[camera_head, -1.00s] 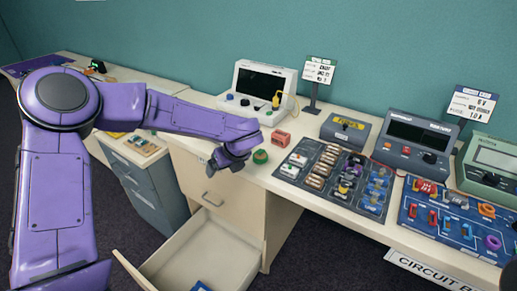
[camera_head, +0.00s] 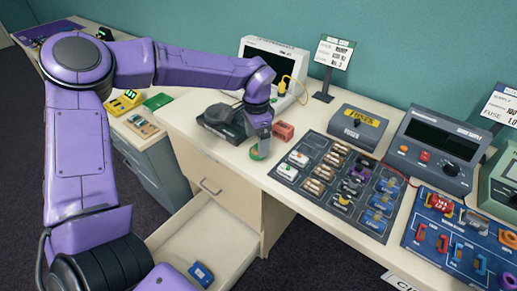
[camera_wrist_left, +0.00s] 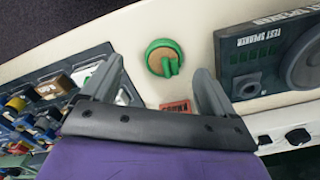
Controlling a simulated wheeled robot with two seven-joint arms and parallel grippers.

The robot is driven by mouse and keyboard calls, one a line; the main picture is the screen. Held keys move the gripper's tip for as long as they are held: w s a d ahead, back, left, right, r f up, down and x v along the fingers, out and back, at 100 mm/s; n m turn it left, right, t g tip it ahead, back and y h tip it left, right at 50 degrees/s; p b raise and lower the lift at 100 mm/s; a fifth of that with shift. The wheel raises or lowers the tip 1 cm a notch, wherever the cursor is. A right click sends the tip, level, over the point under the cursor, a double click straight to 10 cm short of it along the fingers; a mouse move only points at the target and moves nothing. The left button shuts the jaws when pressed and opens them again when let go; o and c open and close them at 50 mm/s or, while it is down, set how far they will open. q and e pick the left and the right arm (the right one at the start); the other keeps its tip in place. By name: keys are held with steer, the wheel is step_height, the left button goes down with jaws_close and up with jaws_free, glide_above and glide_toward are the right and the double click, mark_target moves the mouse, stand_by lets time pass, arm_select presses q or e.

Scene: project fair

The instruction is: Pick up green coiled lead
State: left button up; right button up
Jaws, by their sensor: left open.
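The green coiled lead (camera_wrist_left: 164,57) lies on the cream bench top, a round green coil with a tan middle. In the left wrist view it sits between and just beyond the fingertips of my open left gripper (camera_wrist_left: 160,75), apart from both. In the head view the lead (camera_head: 257,153) is partly hidden under my left gripper (camera_head: 258,142), which points down at it from above. My right gripper does not show.
A red block (camera_head: 283,132) stands close by the lead. A black test speaker (camera_head: 221,122) is on one side and a dark component tray (camera_head: 313,145) on the other. An open drawer (camera_head: 205,240) with a blue item juts out below the bench edge.

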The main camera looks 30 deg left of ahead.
arm_select(q)
steer(key=f, duration=0.2)
steer(key=w+f+p, duration=0.1)
steer(key=f, duration=0.2)
steer(key=shift+a+p, duration=0.1)
steer(key=shift+p, duration=0.2)
steer(key=shift+s, duration=0.1)
steer(key=c, duration=1.1)
